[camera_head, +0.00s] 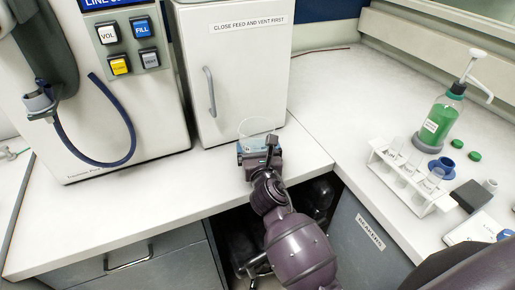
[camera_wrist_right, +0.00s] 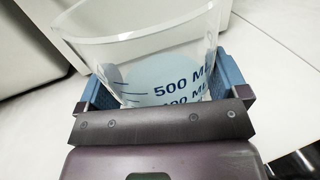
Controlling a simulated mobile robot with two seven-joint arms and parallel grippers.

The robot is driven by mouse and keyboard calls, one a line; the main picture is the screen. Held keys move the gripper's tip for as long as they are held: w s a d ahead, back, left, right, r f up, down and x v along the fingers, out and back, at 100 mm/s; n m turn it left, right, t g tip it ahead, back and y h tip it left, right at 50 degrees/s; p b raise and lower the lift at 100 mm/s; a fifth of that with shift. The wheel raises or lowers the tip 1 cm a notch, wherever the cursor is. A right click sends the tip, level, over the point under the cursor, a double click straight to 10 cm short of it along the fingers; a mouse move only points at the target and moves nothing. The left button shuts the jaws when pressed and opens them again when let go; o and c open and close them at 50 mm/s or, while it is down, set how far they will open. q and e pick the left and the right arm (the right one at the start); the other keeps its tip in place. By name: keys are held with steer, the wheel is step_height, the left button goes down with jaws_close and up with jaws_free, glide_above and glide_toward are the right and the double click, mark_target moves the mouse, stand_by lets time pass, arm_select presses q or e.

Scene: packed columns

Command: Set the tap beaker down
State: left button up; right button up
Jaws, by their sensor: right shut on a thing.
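The tap beaker (camera_head: 257,127) is a clear glass with blue volume marks, at the front of the counter (camera_head: 150,188) before the white cabinet. My right gripper (camera_head: 259,147) is shut on it. In the right wrist view the beaker (camera_wrist_right: 150,50) is between the blue fingers of the gripper (camera_wrist_right: 165,88), close to upright, with "500 ML" readable. Its bottom shows pale blue; I cannot tell if that is liquid. The base is hidden by the gripper, so I cannot tell whether it touches the counter. My left gripper is not in view.
A white cabinet (camera_head: 237,75) labelled "CLOSE FEED AND VENT FIRST" stands just behind. A machine (camera_head: 155,95) with buttons and a blue hose (camera_head: 98,163) is at left. At right are a tube rack (camera_head: 421,204), a green pump bottle (camera_head: 438,122) and caps. Counter left of the beaker is clear.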

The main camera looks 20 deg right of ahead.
steer(key=shift+f, duration=0.15)
steer(key=o, duration=0.9)
steer(key=shift+c, duration=0.2)
steer(key=shift+s+r, duration=0.2)
steer(key=v, duration=1.1)
steer(key=shift+s, duration=0.35)
